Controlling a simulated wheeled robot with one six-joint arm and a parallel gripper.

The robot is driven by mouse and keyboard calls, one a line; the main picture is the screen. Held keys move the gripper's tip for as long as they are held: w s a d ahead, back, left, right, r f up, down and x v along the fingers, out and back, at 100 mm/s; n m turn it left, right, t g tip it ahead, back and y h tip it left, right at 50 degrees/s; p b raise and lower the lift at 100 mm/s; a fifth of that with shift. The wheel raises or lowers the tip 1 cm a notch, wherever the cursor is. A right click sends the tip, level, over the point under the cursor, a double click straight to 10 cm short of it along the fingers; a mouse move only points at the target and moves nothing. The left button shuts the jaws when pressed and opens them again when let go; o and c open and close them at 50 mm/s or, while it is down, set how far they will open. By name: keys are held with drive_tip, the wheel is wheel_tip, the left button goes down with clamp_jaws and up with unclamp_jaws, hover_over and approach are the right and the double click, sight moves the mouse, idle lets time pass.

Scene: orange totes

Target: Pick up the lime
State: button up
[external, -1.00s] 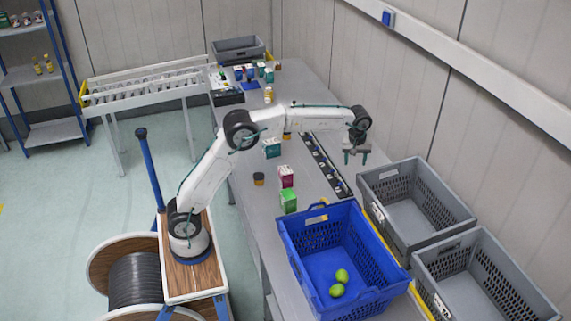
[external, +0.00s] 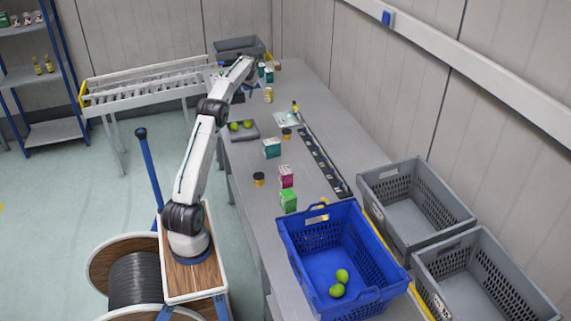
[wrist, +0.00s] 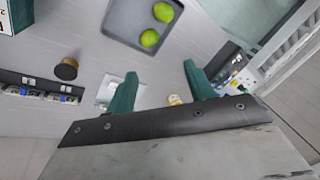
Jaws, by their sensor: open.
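Two green limes lie in a small grey tray (external: 245,136) on the table; I see one lime (external: 234,126) and beside it another lime (external: 248,124). In the wrist view the tray (wrist: 117,32) is at the top, with one lime (wrist: 163,12) near its edge and the other lime (wrist: 150,38) just below. Two more limes lie in the blue tote, an upper lime (external: 342,276) and a lower lime (external: 337,291). My gripper (wrist: 161,84) is open and empty, its green fingers apart, with the tray beyond the fingertips. The gripper is hard to make out in the external view.
The blue tote (external: 300,262) stands at the near end, with grey crates (external: 405,246) to its right. Boxes, including a green one (external: 288,200), and dark jars (external: 258,179) stand mid-table. A black strip (external: 325,165) runs along the table.

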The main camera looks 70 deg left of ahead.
hover_over(235, 124)
drive_tip(key=d, duration=0.2)
drive_tip(key=f, duration=1.8)
drive_tip(key=shift+w+a+f, duration=0.1)
drive_tip(key=shift+w+a, duration=0.1)
drive_tip(key=shift+a, duration=0.15)
drive_tip(key=x, duration=0.5)
drive_tip(key=shift+s+d, duration=0.1)
drive_tip(key=c, duration=0.6)
